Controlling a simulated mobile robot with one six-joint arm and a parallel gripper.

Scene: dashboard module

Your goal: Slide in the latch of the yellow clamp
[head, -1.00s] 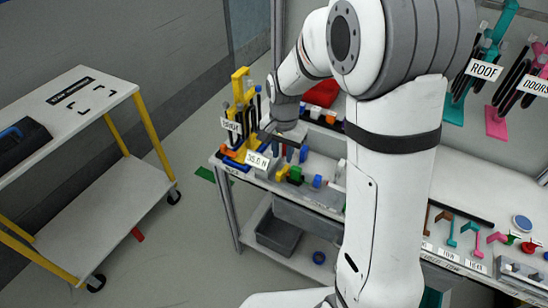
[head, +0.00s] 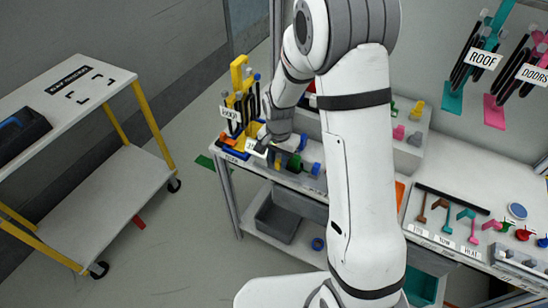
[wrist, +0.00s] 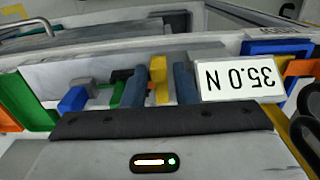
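In the wrist view my gripper (wrist: 159,105) shows two dark blue-grey fingers standing apart. A yellow part (wrist: 158,78), which looks like part of the yellow clamp, shows between and beyond them, with small gaps on each side. Whether the fingers touch it is unclear. In the head view my gripper (head: 277,150) is low over the left end of the workbench, among small coloured clamps. There the yellow clamp is mostly hidden by my gripper, and its latch cannot be made out.
A green clamp (head: 294,163) and a blue one (head: 312,169) sit just right of my gripper. A yellow rack (head: 238,95) with dark tools stands behind on the left. A "35.0 N" sign (wrist: 241,82) is beside the fingers. A white trolley (head: 105,83) stands left across free floor.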

